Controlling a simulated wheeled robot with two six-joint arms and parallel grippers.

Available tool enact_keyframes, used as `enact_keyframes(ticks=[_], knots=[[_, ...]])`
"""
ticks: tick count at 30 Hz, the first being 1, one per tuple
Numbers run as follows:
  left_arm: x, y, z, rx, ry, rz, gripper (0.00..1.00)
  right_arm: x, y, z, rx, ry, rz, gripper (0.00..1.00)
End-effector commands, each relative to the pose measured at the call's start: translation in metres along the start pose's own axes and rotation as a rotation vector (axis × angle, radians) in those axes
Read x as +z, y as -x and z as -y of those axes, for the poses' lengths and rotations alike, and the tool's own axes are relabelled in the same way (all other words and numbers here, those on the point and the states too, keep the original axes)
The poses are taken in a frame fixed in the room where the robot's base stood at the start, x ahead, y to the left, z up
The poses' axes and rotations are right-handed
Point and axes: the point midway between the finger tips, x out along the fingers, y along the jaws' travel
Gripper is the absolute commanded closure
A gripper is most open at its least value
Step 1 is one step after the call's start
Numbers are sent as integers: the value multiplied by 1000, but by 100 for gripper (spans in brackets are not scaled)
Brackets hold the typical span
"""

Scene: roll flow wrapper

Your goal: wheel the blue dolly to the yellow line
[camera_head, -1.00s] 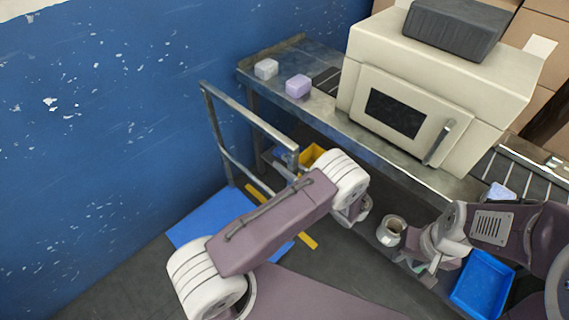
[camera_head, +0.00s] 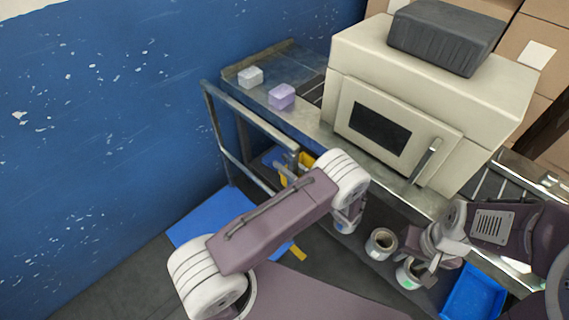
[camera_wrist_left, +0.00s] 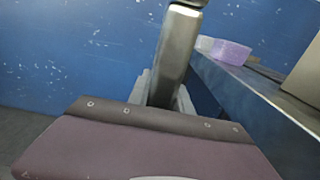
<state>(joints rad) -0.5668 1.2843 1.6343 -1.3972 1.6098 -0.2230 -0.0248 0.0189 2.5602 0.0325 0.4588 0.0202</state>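The blue dolly (camera_head: 210,217) stands on the dark floor along the blue wall, with its grey metal push handle (camera_head: 248,114) upright. The yellow line (camera_head: 298,253) shows only as a short piece at the dolly's right edge; the rest is hidden by the dolly and my left arm. In the left wrist view, the fingers of my left gripper (camera_wrist_left: 164,92) are on both sides of the handle bar and appear closed on it; my arm hides this gripper in the head view. My right gripper (camera_head: 434,262) hangs at the lower right, apart from the dolly; its finger opening is unclear.
A metal bench (camera_head: 310,124) with a cream machine (camera_head: 430,75) stands close to the dolly's right. White (camera_head: 250,77) and lilac (camera_head: 282,96) blocks lie on it. A yellow bin (camera_head: 307,160), jars (camera_head: 381,243) and a blue tray (camera_head: 472,293) are below.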

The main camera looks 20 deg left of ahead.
Motion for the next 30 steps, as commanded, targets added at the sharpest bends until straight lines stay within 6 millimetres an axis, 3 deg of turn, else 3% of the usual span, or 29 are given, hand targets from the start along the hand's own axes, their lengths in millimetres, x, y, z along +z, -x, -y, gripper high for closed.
enact_keyframes(ticks=[1,3,13,24,30], knots=[[1,1,4,-11,6,-2,64,0,0,0,0,0,0,66],[1,1,4,-10,6,-1,53,0,0,0,0,0,0,66],[1,6,3,-7,4,0,53,0,0,0,0,0,0,66],[0,80,4,-11,6,0,53,0,-4,0,0,0,0,66],[1,92,4,-8,4,-1,53,0,-4,0,0,0,0,66]])
